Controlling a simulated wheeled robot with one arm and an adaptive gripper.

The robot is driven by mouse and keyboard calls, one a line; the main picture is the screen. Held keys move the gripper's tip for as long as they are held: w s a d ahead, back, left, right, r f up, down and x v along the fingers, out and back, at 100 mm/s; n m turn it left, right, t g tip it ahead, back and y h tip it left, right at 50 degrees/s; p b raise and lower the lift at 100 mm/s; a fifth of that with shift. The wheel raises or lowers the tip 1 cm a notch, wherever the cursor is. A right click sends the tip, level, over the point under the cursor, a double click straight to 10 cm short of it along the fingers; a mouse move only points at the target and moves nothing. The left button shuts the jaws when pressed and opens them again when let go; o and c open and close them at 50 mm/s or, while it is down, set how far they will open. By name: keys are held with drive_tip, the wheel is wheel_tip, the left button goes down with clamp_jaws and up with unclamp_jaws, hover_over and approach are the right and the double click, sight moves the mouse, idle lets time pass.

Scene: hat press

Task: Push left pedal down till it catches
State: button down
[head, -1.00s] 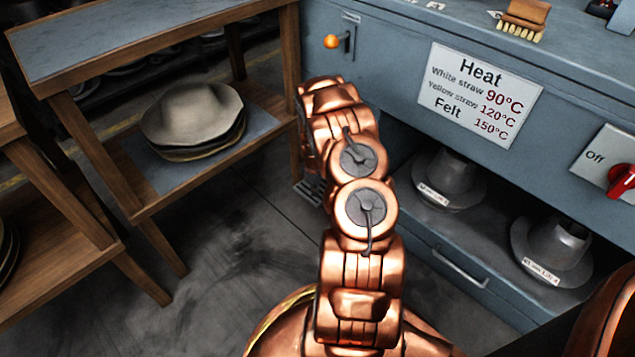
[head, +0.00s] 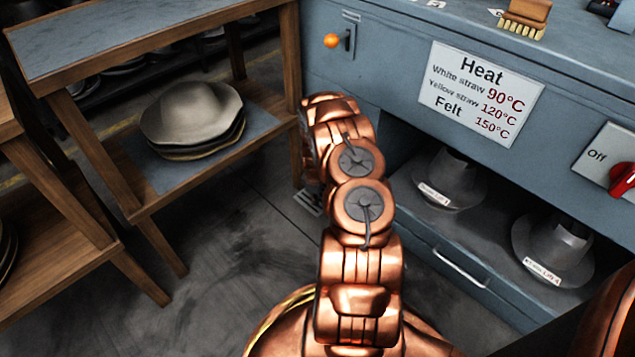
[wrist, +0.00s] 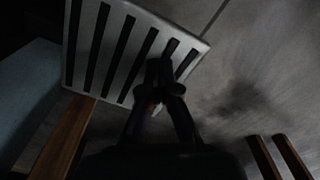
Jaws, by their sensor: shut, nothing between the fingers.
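The left pedal is a pale slotted metal plate. In the head view only a sliver of the pedal (head: 308,203) shows low beside my arm, near the floor at the foot of the blue-grey machine. In the wrist view the pedal (wrist: 129,55) fills the upper left and middle, with dark slots across it. My gripper (wrist: 161,76) is shut and empty, its dark fingertips over the plate's lower right part. They look to be at or on its surface, but contact is hard to tell in the dark picture. In the head view my arm hides the gripper.
The blue-grey machine carries an orange-knobbed lever (head: 333,41), a heat sign (head: 480,92) and a red switch (head: 622,180). Metal hat forms (head: 553,245) stand on its lower shelf. A wooden rack (head: 150,215) with stacked hats (head: 190,112) stands left. Floor between is clear.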

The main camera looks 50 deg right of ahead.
drive_tip(key=shift+f+b, duration=0.5)
drive_tip(key=shift+f, duration=2.15)
drive_tip(key=shift+r, duration=0.1)
drive_tip(key=shift+r+p, duration=2.4)
drive_tip(key=shift+r, duration=0.55)
